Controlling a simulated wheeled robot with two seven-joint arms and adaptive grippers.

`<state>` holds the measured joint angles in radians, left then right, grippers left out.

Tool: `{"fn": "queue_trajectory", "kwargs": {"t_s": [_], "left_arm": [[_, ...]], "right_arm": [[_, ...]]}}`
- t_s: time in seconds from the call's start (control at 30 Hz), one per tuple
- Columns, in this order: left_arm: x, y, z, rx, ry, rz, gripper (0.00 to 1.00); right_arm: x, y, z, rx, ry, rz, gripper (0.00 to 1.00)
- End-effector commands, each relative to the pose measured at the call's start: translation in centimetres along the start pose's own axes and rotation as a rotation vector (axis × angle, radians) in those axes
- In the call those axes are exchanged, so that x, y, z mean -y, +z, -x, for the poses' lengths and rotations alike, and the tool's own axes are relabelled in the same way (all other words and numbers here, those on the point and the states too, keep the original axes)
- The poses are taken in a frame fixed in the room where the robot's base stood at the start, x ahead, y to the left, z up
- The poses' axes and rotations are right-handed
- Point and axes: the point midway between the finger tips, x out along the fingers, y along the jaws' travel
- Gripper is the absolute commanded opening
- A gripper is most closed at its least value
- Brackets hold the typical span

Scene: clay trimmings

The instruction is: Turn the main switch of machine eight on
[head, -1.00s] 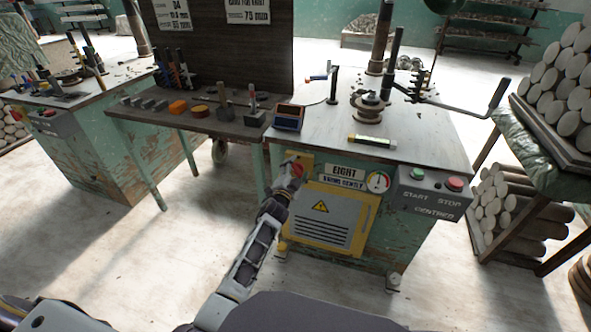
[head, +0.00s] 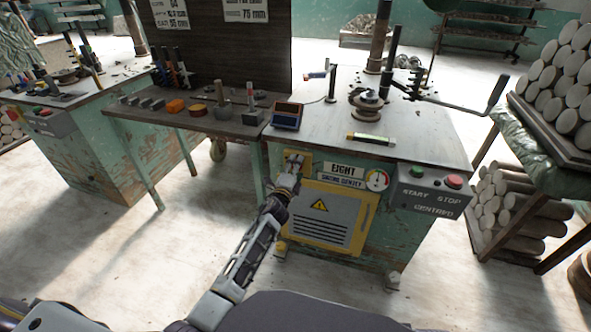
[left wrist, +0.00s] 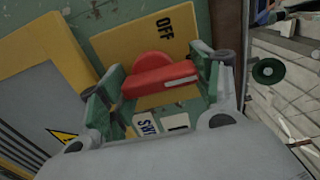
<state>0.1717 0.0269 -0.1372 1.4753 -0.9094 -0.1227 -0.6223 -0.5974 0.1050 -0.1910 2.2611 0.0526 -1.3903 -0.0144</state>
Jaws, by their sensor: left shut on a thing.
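Machine eight is the worn green cabinet (head: 380,240) with the sign EIGHT (head: 342,171). Its main switch has a red handle (left wrist: 160,78) on a yellow plate (left wrist: 130,45), which shows the word OFF above the handle in the left wrist view. My left gripper (head: 293,163) is at the switch on the cabinet's upper left front. In the left wrist view its green-padded fingers are shut on the red handle from both sides. Other lettering below the handle is partly covered. In the head view the gripper hides the handle. My right gripper is not in view.
A yellow-framed grey panel (head: 323,222) is just right of my left arm. A START/STOP box (head: 432,190) is at the cabinet's right front corner. A wooden side bench (head: 190,122) adjoins on the left. The floor in front is clear.

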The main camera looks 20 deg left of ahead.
Motion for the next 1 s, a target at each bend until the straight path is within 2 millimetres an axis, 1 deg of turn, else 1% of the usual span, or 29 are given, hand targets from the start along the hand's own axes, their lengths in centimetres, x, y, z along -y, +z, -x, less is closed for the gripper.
{"fn": "queue_trajectory", "kwargs": {"t_s": [0.4,0.43,0.57,0.83,1.0], "left_arm": [[-0.12,-0.09,0.03,-0.001,0.002,-0.011,0.4],[-0.11,-0.09,0.03,-0.001,0.002,-0.011,0.68],[-0.09,-0.08,0.02,-0.001,0.001,-0.01,0.85],[-0.03,-0.03,0.01,0.0,0.001,-0.008,0.86],[-0.04,-0.02,0.1,0.0,0.001,-0.008,0.86]], "right_arm": [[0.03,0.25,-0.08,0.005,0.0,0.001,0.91],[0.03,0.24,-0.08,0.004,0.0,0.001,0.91],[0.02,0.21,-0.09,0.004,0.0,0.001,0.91],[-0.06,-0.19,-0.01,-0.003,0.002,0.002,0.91],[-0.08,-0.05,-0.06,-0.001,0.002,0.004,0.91]]}}
